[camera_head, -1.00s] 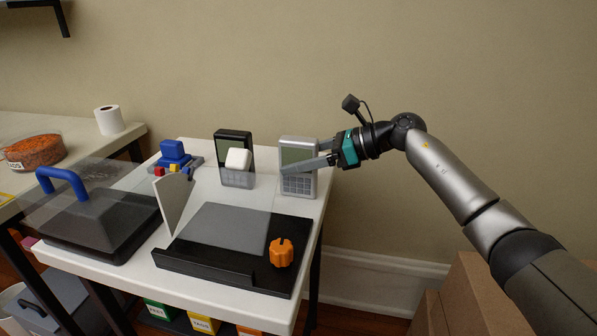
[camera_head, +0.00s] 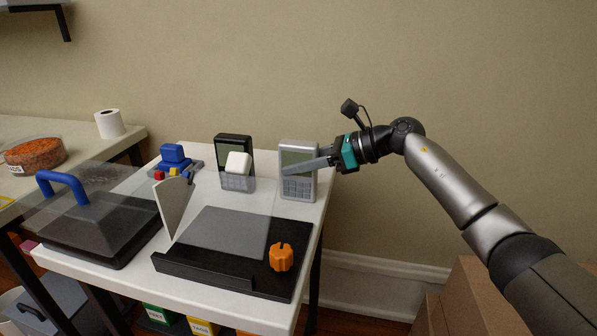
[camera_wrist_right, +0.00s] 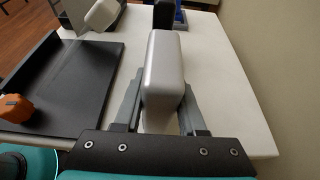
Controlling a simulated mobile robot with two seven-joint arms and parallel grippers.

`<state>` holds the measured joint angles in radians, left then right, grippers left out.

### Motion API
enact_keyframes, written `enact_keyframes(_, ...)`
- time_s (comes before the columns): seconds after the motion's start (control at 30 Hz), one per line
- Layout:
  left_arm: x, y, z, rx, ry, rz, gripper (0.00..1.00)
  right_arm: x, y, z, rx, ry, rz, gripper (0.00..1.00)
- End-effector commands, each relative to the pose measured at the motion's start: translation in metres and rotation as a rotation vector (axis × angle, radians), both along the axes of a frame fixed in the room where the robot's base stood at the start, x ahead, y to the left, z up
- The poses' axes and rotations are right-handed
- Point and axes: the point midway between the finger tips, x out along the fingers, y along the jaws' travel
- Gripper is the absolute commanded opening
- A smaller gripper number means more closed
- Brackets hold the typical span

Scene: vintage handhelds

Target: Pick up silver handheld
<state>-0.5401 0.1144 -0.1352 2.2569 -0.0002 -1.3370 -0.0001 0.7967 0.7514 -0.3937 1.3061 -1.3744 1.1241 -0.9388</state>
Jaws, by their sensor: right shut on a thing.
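The silver handheld (camera_head: 299,188) stands upright near the back right corner of the white table. It has a grey-green screen and a keypad below. My right gripper (camera_head: 312,163) comes in from the right and is shut on its sides, one finger across its front. In the right wrist view the silver handheld (camera_wrist_right: 164,75) sits between the two fingers of my right gripper (camera_wrist_right: 160,100). In the head view it appears to rest on the tabletop. My left gripper is not in view.
A black handheld (camera_head: 235,181) with a white block (camera_head: 238,162) before it stands to the left. Blue parts (camera_head: 172,153) lie behind.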

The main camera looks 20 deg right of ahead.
Motion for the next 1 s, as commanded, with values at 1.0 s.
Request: enact_keyframes(1.0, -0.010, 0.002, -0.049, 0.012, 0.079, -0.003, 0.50, 0.000, 0.000, 0.076, -0.001, -0.006, 0.000, 0.00)
